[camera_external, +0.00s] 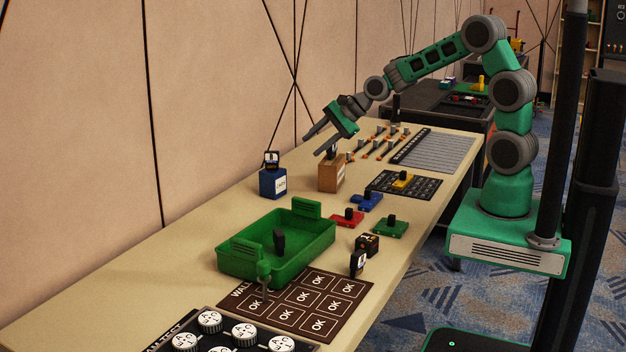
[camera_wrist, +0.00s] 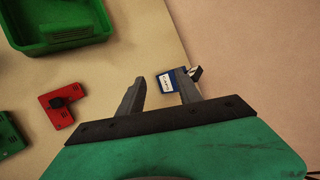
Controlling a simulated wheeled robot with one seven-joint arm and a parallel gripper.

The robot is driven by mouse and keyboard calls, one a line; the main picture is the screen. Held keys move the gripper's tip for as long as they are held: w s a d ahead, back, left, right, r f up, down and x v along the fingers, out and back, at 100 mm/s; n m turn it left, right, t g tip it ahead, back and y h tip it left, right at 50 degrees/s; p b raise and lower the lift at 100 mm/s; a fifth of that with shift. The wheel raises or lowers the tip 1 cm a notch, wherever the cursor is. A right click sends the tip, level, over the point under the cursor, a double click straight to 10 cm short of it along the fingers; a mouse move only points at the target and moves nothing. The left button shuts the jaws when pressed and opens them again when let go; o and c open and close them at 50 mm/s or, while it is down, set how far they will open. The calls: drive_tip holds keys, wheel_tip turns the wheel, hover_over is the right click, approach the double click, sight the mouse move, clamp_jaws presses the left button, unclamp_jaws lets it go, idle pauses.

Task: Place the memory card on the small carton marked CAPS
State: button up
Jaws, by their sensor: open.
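A small blue carton (camera_external: 273,184) with a white label stands near the wall, with a small black piece (camera_external: 271,159) on top. It also shows in the wrist view (camera_wrist: 166,82), partly behind a finger. A small brown carton (camera_external: 330,177) with a label stands to its right, with a dark piece on it. The lettering is too small to read surely. A small dark upright piece with a white face (camera_external: 357,263) stands near the table's front edge; I cannot tell which piece is the memory card. My gripper (camera_external: 314,146) is open and empty above the table, near both cartons.
A green bin (camera_external: 252,268) with a dark-handled piece in it stands mid-table. Red (camera_external: 344,218), blue (camera_external: 365,202) and green (camera_external: 390,228) knobbed pieces lie to its right. A brown OK mat (camera_external: 338,286) lies in front. The wall runs along the back edge.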

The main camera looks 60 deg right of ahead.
drive_tip(key=s+r+n+g+h, duration=0.1)
drive_tip(key=s+n+g+h, duration=0.2)
drive_tip(key=s+n, duration=1.6)
drive_tip(key=s+g, duration=0.2)
drive_tip(key=s, duration=0.8)
drive_tip(key=shift+a+r+h, duration=0.3)
drive_tip(key=shift+r+h, duration=0.05)
drive_tip(key=shift+h, duration=0.05)
